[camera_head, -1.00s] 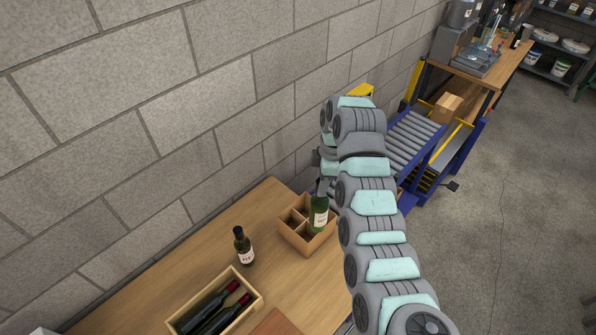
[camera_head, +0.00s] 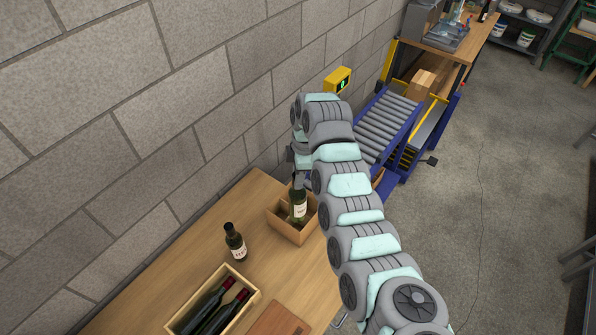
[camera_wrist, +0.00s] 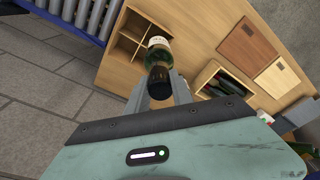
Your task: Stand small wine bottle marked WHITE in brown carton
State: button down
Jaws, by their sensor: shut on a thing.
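A dark green bottle (camera_head: 297,205) with a pale label is upright in my gripper (camera_head: 299,182), which is shut on its neck. The label's words are too small to read. The brown carton (camera_head: 290,232), open and divided into compartments, stands on the table below and around the bottle. I cannot tell whether the bottle's base is inside a compartment or just above it. In the wrist view the bottle (camera_wrist: 158,57) lies between the fingers, over the right part of the carton (camera_wrist: 122,50), with empty compartments beside it.
Another dark bottle (camera_head: 235,243) with a pale label stands on the table left of the carton. A wooden crate (camera_head: 248,309) holds dark bottles lying down. A brown board (camera_head: 280,320) lies beside it. A roller conveyor (camera_head: 385,125) is behind my arm, and a block wall runs along the left.

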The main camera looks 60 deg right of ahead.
aim_at(298, 194)
jog(key=shift+f+b, duration=0.8)
jog(key=shift+f, duration=1.7)
jog(key=shift+d+f+b, duration=0.1)
jog(key=shift+f+b, duration=2.6)
jog(key=shift+f, duration=1.95)
grip_release()
jog(key=shift+r, duration=0.15)
jog(key=shift+r+p, duration=2)
jog(key=shift+r, duration=0.3)
jog(key=shift+r+p, duration=1)
jog(key=shift+r, duration=1.05)
